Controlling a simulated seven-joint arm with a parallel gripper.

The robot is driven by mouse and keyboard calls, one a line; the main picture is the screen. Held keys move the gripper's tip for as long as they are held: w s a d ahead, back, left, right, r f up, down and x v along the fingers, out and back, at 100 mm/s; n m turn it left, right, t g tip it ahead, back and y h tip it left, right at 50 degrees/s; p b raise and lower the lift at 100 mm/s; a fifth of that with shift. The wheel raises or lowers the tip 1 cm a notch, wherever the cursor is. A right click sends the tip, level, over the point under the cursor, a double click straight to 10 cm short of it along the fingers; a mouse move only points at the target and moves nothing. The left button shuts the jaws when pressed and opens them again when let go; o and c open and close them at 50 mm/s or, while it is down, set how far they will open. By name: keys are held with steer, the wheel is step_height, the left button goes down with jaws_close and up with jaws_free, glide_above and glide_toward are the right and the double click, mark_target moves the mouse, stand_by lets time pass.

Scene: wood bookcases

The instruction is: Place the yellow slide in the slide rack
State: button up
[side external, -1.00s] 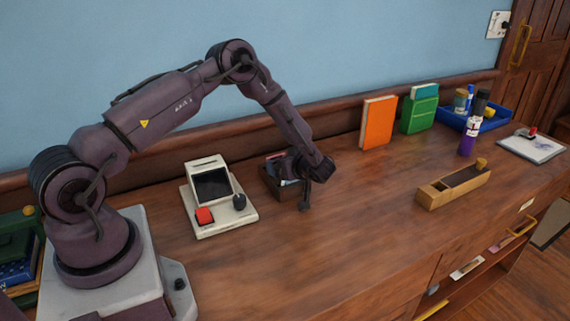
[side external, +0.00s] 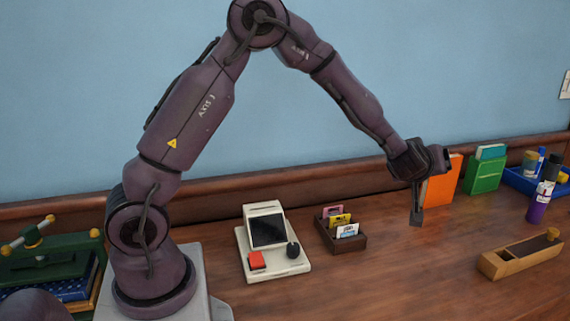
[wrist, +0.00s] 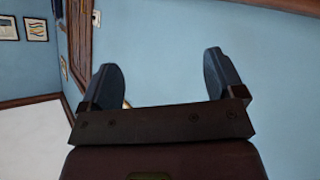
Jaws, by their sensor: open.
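A small dark brown rack (side external: 349,246) stands on the wooden top, right of a white viewer. The yellow slide (side external: 339,220) stands upright in it, between a pink slide (side external: 332,211) behind and a white and blue slide (side external: 347,231) in front. The lower part of the yellow slide is hidden by the rack and the front slide. My gripper (side external: 417,217) is to the right of the rack, clear of it, in front of the orange book. In the wrist view my gripper (wrist: 163,80) is open, with nothing between its fingers.
The white viewer (side external: 270,268) has a dark screen, red button and black knob. The front middle is clear.

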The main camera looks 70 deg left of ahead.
steer(key=s+d+r+m+t+h, duration=0.2)
steer(key=s+d+r+m+h, duration=0.75)
steer(key=r, duration=0.25)
steer(key=s+a+f+m+g, duration=0.1)
steer(key=s+g, duration=0.2)
steer(key=s, duration=0.8)
steer(key=s+a+f+m+g+y, duration=0.1)
steer(key=s+g, duration=0.3)
steer(key=s, duration=0.8)
steer(key=shift+s+a+f+m, duration=0.25)
steer(key=shift+a+f+m, duration=0.15)
steer(key=shift+f+m, duration=0.25)
